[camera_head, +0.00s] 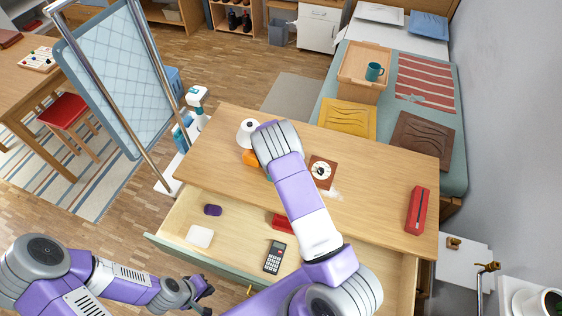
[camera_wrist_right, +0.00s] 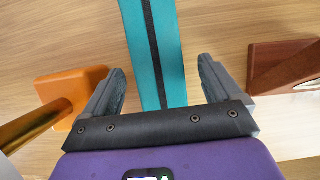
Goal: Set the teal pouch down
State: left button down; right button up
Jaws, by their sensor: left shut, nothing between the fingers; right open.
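The teal pouch (camera_wrist_right: 152,40) with a dark zip stripe lies on the wooden desktop in the right wrist view. Its near end is between the spread fingers of my right gripper (camera_wrist_right: 160,78), with a gap on both sides. My right gripper is open. In the head view my right forearm and wrist cover that gripper and nearly all of the pouch. My left gripper (camera_head: 202,293) is shut and empty, low at the left, in front of the open drawer.
On the desk (camera_head: 375,180) are an orange object (camera_head: 251,158), a white round item (camera_head: 246,130), a brown square piece (camera_head: 322,172) and a red case (camera_head: 417,210). The open drawer holds a calculator (camera_head: 274,257), a white item (camera_head: 200,236) and a dark purple item (camera_head: 212,210).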

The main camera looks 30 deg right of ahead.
jog(key=shift+x, duration=0.85)
jog(key=shift+c, duration=0.3)
jog(key=c, duration=1.2)
jog(key=shift+r, duration=0.15)
